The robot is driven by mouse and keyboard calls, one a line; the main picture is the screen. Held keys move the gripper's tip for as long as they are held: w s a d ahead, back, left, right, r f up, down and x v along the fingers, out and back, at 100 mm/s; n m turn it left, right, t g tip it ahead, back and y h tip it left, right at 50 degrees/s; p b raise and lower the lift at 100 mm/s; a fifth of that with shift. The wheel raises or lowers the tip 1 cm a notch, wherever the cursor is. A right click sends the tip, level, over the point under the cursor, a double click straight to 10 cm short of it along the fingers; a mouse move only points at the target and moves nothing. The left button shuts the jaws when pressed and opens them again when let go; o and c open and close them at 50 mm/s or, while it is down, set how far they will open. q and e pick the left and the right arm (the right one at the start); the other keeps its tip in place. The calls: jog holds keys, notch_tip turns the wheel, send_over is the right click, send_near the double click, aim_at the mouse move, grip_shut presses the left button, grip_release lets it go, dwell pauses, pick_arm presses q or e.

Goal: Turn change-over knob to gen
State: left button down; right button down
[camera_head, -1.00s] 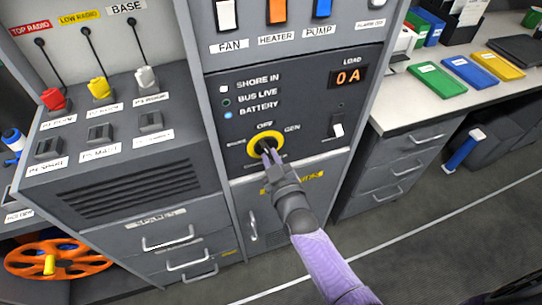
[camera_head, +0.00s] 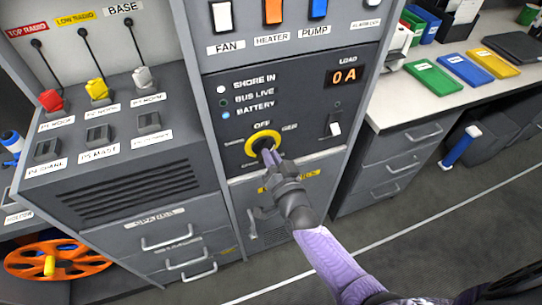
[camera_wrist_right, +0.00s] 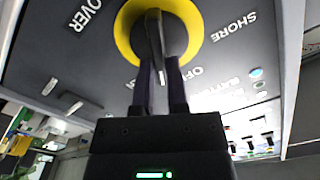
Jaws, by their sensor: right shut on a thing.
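The change-over knob is a dark handle on a yellow ring (camera_head: 249,150) on the grey panel, below the word OFF, with GEN printed to its upper right. In the right wrist view the dark knob handle (camera_wrist_right: 154,30) stands in front of the yellow ring (camera_wrist_right: 190,18). My right gripper (camera_head: 266,147) is at the knob, its two fingers shut on the handle, one on each side; they also show in the right wrist view (camera_wrist_right: 160,65). The fingers partly hide the knob in the head view. My left gripper is not in view.
Above the knob are status lamps (camera_head: 226,115) and a LOAD display (camera_head: 346,75) reading 0 A. A toggle switch (camera_head: 334,128) sits to its right. A counter with coloured folders (camera_head: 433,79) stands at the right, drawers (camera_head: 168,240) at lower left.

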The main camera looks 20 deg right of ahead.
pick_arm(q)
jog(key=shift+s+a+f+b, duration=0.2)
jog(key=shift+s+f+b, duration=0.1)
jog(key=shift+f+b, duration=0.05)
pick_arm(e)
jog(key=m, duration=0.5)
jog(key=shift+d+f+m, duration=0.1)
jog(key=shift+f+m, duration=0.05)
jog(key=shift+m, duration=0.15)
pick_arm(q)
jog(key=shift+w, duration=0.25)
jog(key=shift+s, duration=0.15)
pick_arm(e)
jog(key=c, duration=0.6)
grip_release()
jog(key=shift+c, duration=0.2)
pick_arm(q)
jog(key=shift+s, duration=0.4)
pick_arm(e)
jog(key=shift+s, duration=0.1)
